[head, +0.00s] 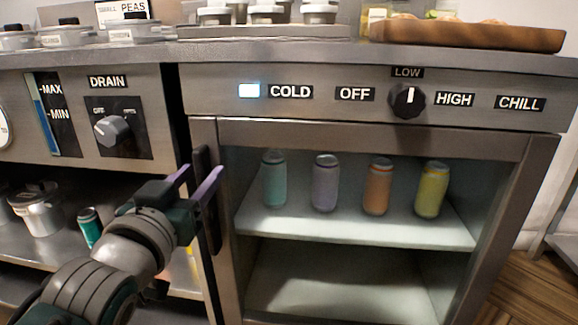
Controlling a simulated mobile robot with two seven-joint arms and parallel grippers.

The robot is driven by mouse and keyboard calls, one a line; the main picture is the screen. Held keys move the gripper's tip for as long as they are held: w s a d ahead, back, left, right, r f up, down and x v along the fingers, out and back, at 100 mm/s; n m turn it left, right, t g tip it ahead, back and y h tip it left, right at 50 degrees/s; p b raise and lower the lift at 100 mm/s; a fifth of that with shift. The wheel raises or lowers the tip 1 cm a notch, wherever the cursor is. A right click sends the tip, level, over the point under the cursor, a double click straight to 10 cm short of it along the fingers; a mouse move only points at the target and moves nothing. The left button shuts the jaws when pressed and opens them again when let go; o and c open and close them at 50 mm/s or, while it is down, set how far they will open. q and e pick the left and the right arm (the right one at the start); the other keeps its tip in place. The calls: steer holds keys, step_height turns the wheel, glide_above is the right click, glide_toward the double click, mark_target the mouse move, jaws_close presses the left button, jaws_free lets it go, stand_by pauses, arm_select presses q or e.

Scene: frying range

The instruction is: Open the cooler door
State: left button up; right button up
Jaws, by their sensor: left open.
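The cooler (375,131) fills the right half of the head view. Its door (528,200) has a metal frame around a see-through pane and looks shut. A dark upright handle (203,166) is on the door's left side. My left gripper (197,178) is open at the handle, with its purple-edged fingers pointing up toward it. One finger is left of the handle and the other overlaps it. I cannot tell whether the fingers touch it or straddle it. My right gripper is not in view.
Several cans, including a yellow one (431,190), stand on the cooler's upper shelf (350,226). A dial (407,100) is above the door. A wooden tray (467,34) and lidded containers sit on the counter. An open shelf with a pot (38,211) is at left.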

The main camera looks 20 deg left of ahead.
arm_select(q)
steer(key=shift+s, duration=0.15)
steer(key=shift+c, duration=0.5)
jaws_close()
stand_by(0.6)
